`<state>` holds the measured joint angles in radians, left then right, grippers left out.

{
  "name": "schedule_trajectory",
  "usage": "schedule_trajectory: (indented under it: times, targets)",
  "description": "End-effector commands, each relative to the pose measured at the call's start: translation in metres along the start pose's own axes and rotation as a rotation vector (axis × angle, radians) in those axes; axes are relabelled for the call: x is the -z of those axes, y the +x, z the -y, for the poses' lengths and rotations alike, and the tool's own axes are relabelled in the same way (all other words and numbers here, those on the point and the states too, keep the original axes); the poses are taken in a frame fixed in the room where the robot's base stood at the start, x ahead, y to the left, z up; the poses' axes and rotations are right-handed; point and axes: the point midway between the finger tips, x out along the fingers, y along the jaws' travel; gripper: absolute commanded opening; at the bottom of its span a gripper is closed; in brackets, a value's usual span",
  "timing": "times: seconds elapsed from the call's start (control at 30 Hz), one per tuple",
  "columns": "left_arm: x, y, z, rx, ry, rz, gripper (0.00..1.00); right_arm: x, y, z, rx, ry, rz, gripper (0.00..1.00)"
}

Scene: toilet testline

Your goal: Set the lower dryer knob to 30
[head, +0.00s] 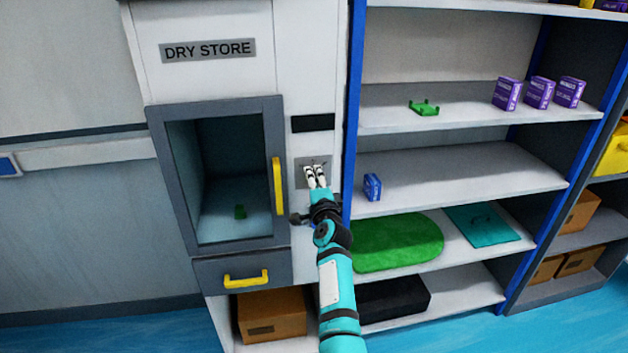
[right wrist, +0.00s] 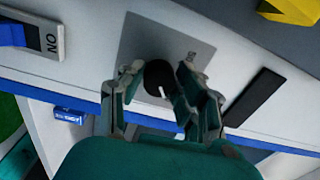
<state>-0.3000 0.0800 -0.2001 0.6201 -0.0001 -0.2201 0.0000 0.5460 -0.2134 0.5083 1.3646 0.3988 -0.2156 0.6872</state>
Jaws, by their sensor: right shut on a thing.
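The dryer knob (right wrist: 158,78) is round and black with a white pointer line, on a grey plate (right wrist: 135,45) with small markings that I cannot read. In the head view the plate (head: 301,170) is on the white panel right of the DRY STORE cabinet, and my gripper hides the knob. My right gripper (head: 316,175) is at the plate. In the right wrist view its two fingers (right wrist: 158,82) are either side of the knob, shut on it. My left gripper is not in view.
A black display strip (head: 312,123) is above the plate. The glass-fronted door (head: 178,180) with a yellow handle (head: 278,185) is shut on the left. A blue shelf post (head: 352,110) stands close on the right. An ON switch (right wrist: 50,40) shows in the right wrist view.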

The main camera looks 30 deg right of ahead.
Motion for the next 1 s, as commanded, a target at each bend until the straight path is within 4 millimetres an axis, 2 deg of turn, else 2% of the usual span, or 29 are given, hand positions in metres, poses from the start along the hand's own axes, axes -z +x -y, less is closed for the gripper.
schedule_trajectory:
  times: [0.03, 0.2, 0.67, 0.77, 0.87, 1.0]
  targets:
    - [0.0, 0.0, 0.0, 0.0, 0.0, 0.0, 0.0, 0.0, 0.0, -0.002, -0.003, 0.001, 0.001, 0.34]
    - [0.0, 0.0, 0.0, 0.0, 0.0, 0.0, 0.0, 0.0, 0.0, -0.001, -0.002, 0.0, 0.001, 0.56]
    - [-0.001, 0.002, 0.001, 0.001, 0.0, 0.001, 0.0, 0.0, 0.0, -0.001, 0.0, -0.033, 0.001, 0.56]
    - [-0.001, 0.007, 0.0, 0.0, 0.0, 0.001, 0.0, 0.001, 0.0, -0.003, 0.002, -0.144, 0.006, 0.56]
    - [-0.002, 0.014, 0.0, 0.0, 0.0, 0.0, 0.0, 0.001, 0.0, -0.006, 0.004, -0.345, 0.014, 0.56]
    - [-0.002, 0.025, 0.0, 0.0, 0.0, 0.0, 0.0, 0.003, 0.0, -0.007, 0.009, -0.735, 0.028, 0.56]
